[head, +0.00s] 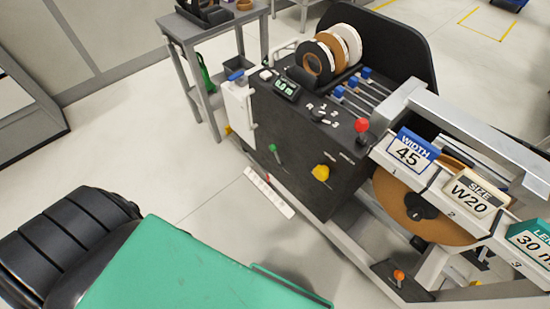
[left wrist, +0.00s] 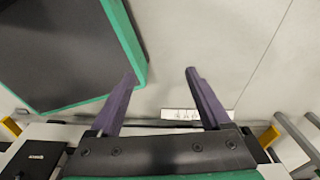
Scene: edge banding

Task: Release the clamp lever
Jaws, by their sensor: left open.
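A dark edge-banding machine (head: 300,130) stands right of centre in the head view. Several handles show on it: a red knob (head: 361,125), a yellow knob (head: 321,172), a green-tipped lever (head: 273,148), blue-tipped sliders (head: 352,82) and an orange knob (head: 399,275) low down. I cannot tell which one is the clamp lever. My left gripper (left wrist: 160,75) shows in the left wrist view, its two purple fingers spread, with nothing between them. It is apart from every handle that I see. My right gripper is out of view.
Sign plates WIDTH 45 (head: 408,152) and SIZE W20 (head: 470,190) hang over a large brown roll (head: 405,205). Tape rolls (head: 330,50) stand on top. A white marked strip (head: 268,193) lies by the machine's foot. A grey side table (head: 205,35) stands behind. Floor at left is clear.

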